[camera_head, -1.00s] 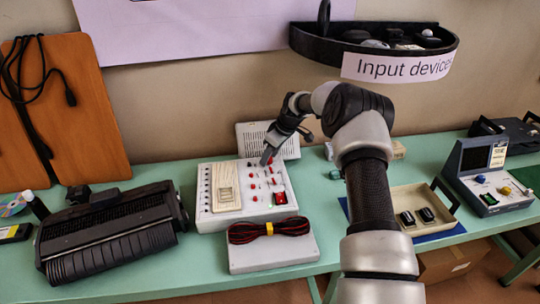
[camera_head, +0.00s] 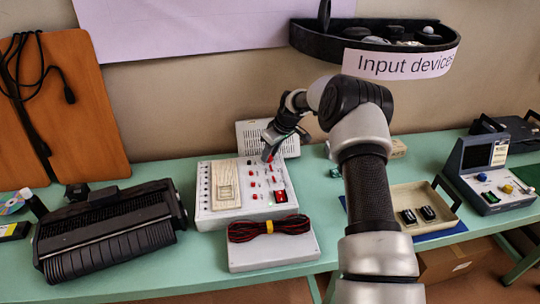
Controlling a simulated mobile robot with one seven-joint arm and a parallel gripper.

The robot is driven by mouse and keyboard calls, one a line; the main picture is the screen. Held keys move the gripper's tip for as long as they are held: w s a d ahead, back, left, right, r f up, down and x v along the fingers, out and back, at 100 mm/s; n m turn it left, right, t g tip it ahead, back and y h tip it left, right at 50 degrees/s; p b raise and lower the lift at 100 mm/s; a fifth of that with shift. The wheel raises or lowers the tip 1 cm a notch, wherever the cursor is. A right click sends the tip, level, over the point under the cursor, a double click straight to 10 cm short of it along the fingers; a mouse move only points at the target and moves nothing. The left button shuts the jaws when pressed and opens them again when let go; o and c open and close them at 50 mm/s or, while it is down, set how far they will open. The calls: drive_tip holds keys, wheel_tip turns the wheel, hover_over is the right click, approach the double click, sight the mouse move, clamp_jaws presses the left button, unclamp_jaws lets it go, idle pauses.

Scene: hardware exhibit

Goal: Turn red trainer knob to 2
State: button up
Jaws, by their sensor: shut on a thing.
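The white trainer box (camera_head: 230,210) sits on the green table, with a pale breadboard (camera_head: 226,196) on its left half and several red knobs (camera_head: 253,184) on its right half. A lit red display (camera_head: 280,196) is at its right front. My gripper (camera_head: 268,156) points down at the back right of the box's top. It is shut on a small red knob there, of which a red bit shows at the fingertips. The fingers and arm hide most of that knob, and its marks are too small to read.
A box with a coiled red-black cable (camera_head: 269,228) stands in front of the trainer. A black printer-like device (camera_head: 108,234) is at left. A beige tray (camera_head: 404,203) and a blue-grey instrument (camera_head: 490,178) are at right. A black shelf (camera_head: 376,42) hangs above my arm.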

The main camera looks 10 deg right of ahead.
drive_tip(key=m+b, duration=0.1)
drive_tip(key=m, duration=0.1)
drive_tip(key=m+h+b, duration=0.1)
drive_tip(key=m, duration=0.1)
drive_tip(key=shift+a+t, duration=0.2)
drive_tip(key=shift+t, duration=0.2)
drive_tip(key=shift+m+h+b, duration=0.6)
drive_tip(key=shift+m+h, duration=0.2)
drive_tip(key=shift+m, duration=0.7)
drive_tip(key=shift+s, duration=0.1)
drive_tip(key=o, duration=1)
drive_tip(key=shift+r, duration=0.1)
drive_tip(key=v, duration=1.7)
drive_tip(key=shift+s+a+p, duration=0.1)
drive_tip(key=shift+a+p, duration=0.1)
drive_tip(key=shift+p, duration=0.1)
drive_tip(key=shift+r, duration=0.15)
